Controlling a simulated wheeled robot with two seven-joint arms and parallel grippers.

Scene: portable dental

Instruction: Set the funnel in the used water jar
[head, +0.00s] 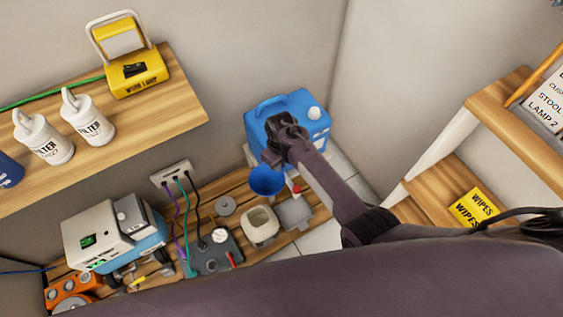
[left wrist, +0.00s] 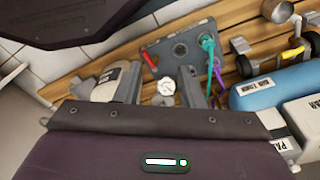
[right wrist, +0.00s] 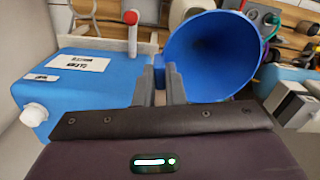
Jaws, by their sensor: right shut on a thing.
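The blue funnel (head: 267,181) hangs in the air beside the blue jerrycan, its wide mouth showing. In the right wrist view the funnel (right wrist: 208,60) is right of my right gripper (right wrist: 160,82), whose fingers are closed together on its edge. In the head view my right gripper (head: 284,132) overlaps the blue jerrycan. An open cream jar (head: 261,225) stands on the low wooden bench, below the funnel in the picture and apart from it. My left gripper (left wrist: 160,85) appears open and empty over the bench. The funnel's spout is hidden.
The blue jerrycan (head: 300,104) with a white cap stands behind the bench (head: 240,185). A shelf (head: 150,125) holds filter bottles.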

